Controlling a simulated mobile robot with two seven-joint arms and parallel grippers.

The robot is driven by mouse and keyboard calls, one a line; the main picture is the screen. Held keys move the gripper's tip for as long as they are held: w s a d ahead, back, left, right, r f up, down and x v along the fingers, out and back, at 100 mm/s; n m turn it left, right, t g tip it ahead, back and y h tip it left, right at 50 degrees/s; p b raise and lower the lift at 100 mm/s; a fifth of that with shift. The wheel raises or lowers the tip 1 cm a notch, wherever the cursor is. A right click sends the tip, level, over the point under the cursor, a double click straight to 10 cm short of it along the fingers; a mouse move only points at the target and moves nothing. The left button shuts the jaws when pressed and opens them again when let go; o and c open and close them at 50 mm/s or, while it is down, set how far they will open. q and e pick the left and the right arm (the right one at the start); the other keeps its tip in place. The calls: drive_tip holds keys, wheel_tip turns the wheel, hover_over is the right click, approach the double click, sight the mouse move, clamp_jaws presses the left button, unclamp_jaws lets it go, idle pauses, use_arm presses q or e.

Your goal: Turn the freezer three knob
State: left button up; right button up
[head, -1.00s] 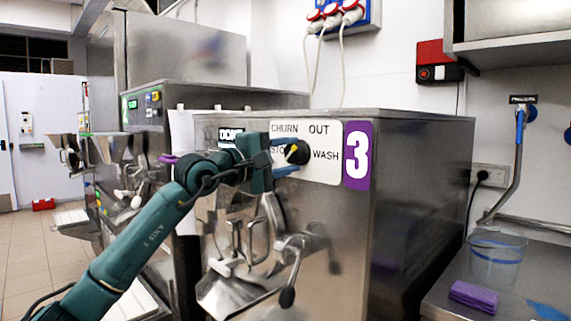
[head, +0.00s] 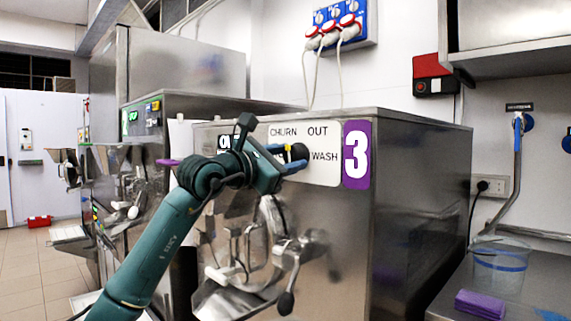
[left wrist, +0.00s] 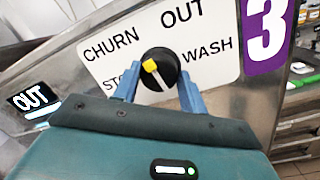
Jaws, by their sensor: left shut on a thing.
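The freezer three knob (head: 298,152) is black and round, on a white label panel (head: 325,172) beside a purple "3" sign (head: 357,155). The knob also shows in the left wrist view (left wrist: 169,65), with a yellow mark and white line slanting to its upper left. CHURN, OUT, WASH and a partly hidden STOP surround it. My left gripper (head: 288,159) is shut on the knob, its blue fingers (left wrist: 157,88) on both sides. The freezer's display (left wrist: 33,97) reads OUT; in the head view my arm partly covers it. My right gripper is not in view.
Freezer three's steel body (head: 420,190) has a spout and lever (head: 287,275) below my left arm. Another freezer (head: 145,115) stands to the left. A purple cloth (head: 480,304) and a clear tub (head: 500,265) sit on the right counter.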

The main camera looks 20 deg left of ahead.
use_arm(q)
drive_tip(key=n, duration=0.3)
drive_tip(key=shift+a+r+y, duration=0.1)
drive_tip(key=shift+r+y, duration=0.2)
drive_tip(key=shift+r, duration=0.05)
drive_tip(key=n+b, duration=0.1)
drive_tip(key=n, duration=0.2)
drive_tip(key=shift+s+r, duration=0.1)
drive_tip(key=n, duration=0.4)
drive_tip(key=shift+y, duration=0.4)
drive_tip(key=n, duration=0.3)
drive_tip(key=shift+r+n+g+y+p, duration=0.1)
drive_tip(key=shift+n+g+y+p, duration=0.2)
drive_tip(key=shift+n, duration=1.6)
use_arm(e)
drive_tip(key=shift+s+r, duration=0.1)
